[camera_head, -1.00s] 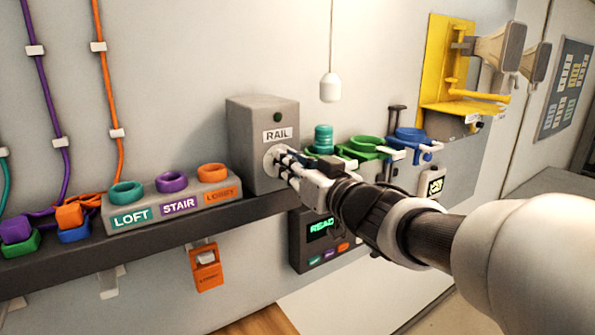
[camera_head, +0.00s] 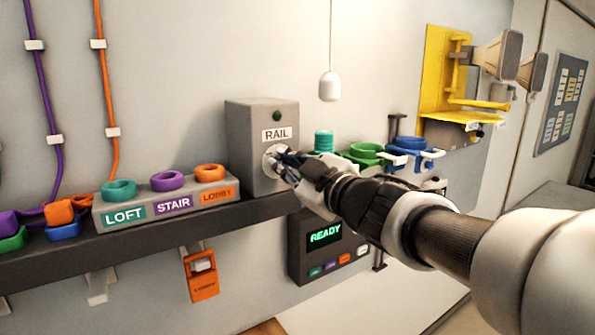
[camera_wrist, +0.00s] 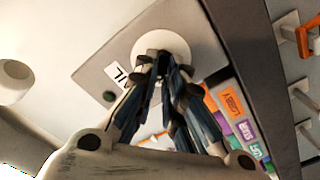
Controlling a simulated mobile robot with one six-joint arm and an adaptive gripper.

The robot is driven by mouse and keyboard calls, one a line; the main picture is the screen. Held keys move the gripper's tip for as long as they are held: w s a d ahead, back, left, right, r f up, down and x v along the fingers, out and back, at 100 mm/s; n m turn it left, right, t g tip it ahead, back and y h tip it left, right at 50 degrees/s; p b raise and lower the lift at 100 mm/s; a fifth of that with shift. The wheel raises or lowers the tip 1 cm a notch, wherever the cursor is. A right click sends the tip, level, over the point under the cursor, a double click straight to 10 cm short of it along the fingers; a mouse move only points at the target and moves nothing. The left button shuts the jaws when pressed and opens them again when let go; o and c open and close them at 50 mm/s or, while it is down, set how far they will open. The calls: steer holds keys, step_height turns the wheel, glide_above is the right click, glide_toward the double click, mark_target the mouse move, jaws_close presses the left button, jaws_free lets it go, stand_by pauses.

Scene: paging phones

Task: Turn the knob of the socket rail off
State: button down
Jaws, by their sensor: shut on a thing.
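The grey box labelled RAIL (camera_head: 250,140) stands on the dark shelf against the wall. A small dark green lamp (camera_head: 276,116) sits above its label. The pale round dial of the knob (camera_head: 269,161) is on the box's front, partly covered by my fingers. In the wrist view the dial (camera_wrist: 180,40) lies behind the fingertips. My gripper (camera_head: 282,162) is shut on the knob, with its fingertips close together at the dial's middle. It also shows in the wrist view (camera_wrist: 163,65). The knob's grip itself and its pointing direction are hidden by the fingers.
A grey block (camera_head: 240,193) with LOFT, STAIR and LOBBY rings is left of the box. A panel reading READY (camera_head: 300,253) hangs below. A white pull (camera_head: 330,86) hangs above.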

steer(key=shift+n, duration=0.5)
steer(key=c, duration=1.7)
jaws_free()
steer(key=shift+s+d, duration=0.1)
steer(key=v, duration=1.1)
steer(key=shift+s+d, duration=0.25)
steer(key=shift+s, duration=0.05)
